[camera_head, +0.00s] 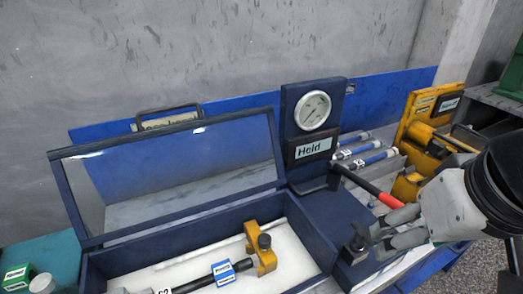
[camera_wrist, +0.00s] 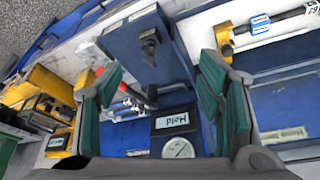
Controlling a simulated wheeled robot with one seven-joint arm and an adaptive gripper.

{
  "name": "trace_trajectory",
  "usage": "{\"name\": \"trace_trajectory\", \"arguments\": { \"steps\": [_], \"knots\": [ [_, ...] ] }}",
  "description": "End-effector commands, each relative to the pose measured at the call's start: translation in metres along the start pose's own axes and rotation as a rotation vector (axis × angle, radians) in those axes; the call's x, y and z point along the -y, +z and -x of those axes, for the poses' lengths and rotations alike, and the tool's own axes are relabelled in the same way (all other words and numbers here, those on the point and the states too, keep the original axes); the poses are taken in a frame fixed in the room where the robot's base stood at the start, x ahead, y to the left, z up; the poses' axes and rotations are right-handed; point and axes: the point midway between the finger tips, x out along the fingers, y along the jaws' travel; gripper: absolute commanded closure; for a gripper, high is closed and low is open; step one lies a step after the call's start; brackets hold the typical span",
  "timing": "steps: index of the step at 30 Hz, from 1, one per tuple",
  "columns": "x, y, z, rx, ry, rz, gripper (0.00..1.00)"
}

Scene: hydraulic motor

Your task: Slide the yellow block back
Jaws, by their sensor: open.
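A yellow block (camera_head: 262,247) sits at the right end of a dark rod with a blue-and-white label, inside the open blue case (camera_head: 320,262). The block also shows at the upper right of the wrist view (camera_wrist: 225,40). A larger yellow fixture (camera_head: 408,145) stands at the right of the head view; the frames do not settle which yellow part is meant. My gripper (camera_head: 378,236) is open, its green-padded fingers apart in the wrist view (camera_wrist: 162,88). It is right of the case, near a small black knob (camera_head: 357,243) on the blue gauge stand, and appears empty.
A round gauge (camera_head: 312,110) with a "Held" label stands on the blue stand behind the knob. A red-handled lever (camera_head: 368,187) rises beside my gripper. Several blue-and-white cylinders (camera_head: 368,157) lie behind. The case's glazed lid (camera_head: 180,180) is raised.

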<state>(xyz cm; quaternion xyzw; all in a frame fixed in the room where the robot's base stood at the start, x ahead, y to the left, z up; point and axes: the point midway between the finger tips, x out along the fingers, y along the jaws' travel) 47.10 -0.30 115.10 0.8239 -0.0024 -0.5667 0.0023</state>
Motion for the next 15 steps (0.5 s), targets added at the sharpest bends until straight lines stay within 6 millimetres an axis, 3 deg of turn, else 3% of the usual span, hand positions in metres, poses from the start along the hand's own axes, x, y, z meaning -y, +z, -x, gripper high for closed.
{"name": "trace_trajectory", "arguments": {
  "steps": [3, 5, 10, 15],
  "knots": [
    [0.0, 0.0, 0.0, 0.0, 0.0, 0.0, 0.41],
    [0.0, 0.0, 0.0, 0.001, 0.0, 0.002, 0.52],
    [0.005, -0.012, -0.002, 0.023, 0.004, 0.066, 0.52],
    [0.019, -0.04, -0.01, 0.077, 0.009, 0.23, 0.52]
  ]
}}
